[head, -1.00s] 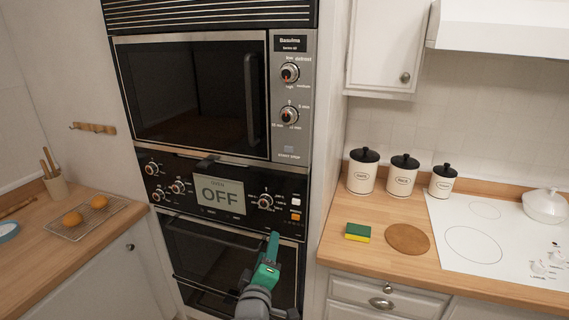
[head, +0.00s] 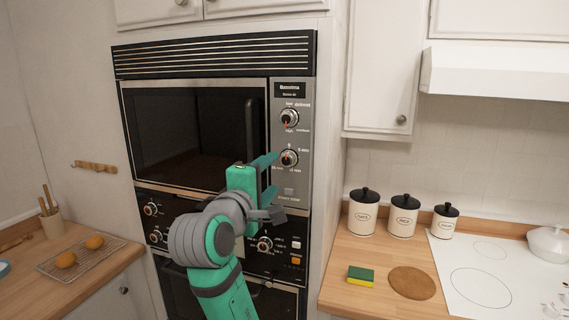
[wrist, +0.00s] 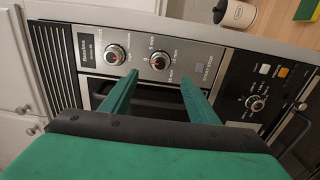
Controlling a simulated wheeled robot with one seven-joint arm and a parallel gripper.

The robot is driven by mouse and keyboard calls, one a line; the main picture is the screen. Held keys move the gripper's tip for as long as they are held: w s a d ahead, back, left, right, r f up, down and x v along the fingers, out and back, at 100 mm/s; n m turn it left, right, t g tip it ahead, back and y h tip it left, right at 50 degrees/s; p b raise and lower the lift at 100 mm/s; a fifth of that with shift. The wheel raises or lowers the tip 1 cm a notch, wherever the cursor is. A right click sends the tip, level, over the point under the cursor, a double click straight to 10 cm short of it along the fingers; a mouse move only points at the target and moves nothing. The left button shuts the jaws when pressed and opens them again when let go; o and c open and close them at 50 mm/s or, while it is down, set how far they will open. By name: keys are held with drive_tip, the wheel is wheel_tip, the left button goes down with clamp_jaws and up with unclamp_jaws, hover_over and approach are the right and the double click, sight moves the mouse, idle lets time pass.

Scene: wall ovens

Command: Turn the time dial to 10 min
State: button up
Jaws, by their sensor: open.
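The time dial (head: 288,158) is the lower of two round knobs on the upper oven's grey panel, with minute marks printed around it. In the wrist view the time dial (wrist: 159,61) shows beyond and between my fingertips, apart from them. My gripper (head: 270,175) is open and empty, raised in front of the panel. In the wrist view my gripper's two green fingers (wrist: 159,82) point at the panel. The dial's exact setting is too small to read.
The power dial (head: 289,118) sits above the time dial. A vertical door handle (head: 252,130) stands left of the panel. The lower control panel has more knobs (head: 264,244). Canisters (head: 403,215) and a sponge (head: 360,275) are on the right counter.

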sight(286, 161)
drive_tip(key=x, duration=1)
drive_tip(key=shift+w+d, duration=0.1)
drive_tip(key=shift+w, duration=0.2)
drive_tip(key=c, duration=1)
